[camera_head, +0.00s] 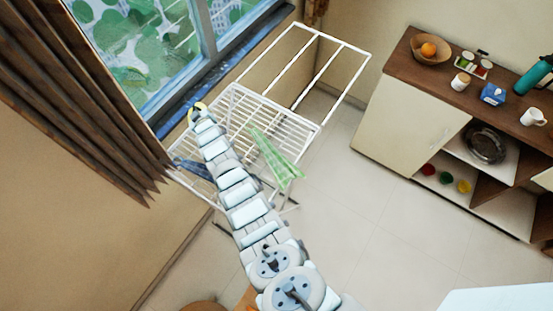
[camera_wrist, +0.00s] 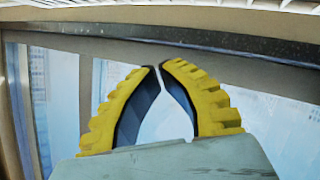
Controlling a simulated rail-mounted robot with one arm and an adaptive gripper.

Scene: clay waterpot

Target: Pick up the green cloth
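The green cloth (camera_head: 273,155) is a light green checked piece draped over the right side of the white drying rack (camera_head: 305,127), hanging down past its edge. My gripper (camera_head: 198,106) is at the rack's far left, by the window sill, apart from the cloth and to its upper left. In the wrist view my gripper (camera_wrist: 158,67) has yellow ribbed fingers with dark inner faces. Their tips come nearly together, and nothing is held between them. The cloth does not show in the wrist view. My arm crosses over the rack to the left of the cloth.
A dark blue cloth (camera_head: 192,170) hangs on the rack's left side, partly behind my arm. The window (camera_head: 150,50) and brown curtain (camera_head: 75,100) are close on the left. A cabinet (camera_head: 412,115) with several items stands right. The floor between is clear.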

